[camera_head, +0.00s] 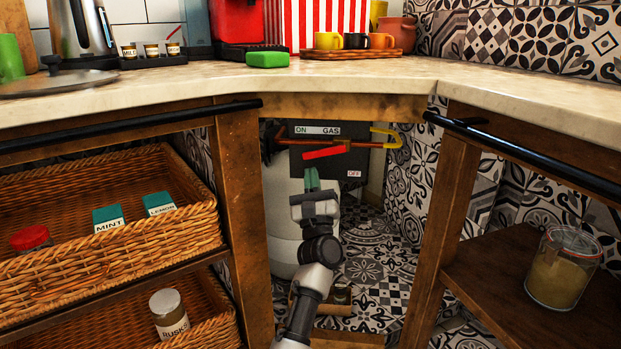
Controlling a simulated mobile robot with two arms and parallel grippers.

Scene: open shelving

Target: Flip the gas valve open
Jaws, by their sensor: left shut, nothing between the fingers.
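The gas valve's red handle (327,152) lies nearly level, tilted slightly up to the right, in front of a dark panel (360,160). The panel has an "ON GAS" label (317,131) at the top and a small "OFF" label (354,174) at the lower right. My left gripper (312,180) is shut and empty, its greenish fingers pointing up just below the red handle. I cannot tell whether the fingertips touch the handle. My right gripper is not in view.
A pipe (385,138) runs across the panel, with a white cylinder (285,215) below. Wooden posts (240,200) and (440,220) frame the opening, under a stone counter (350,78). Left are wicker baskets (110,245); right, a glass jar (562,268) on a shelf.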

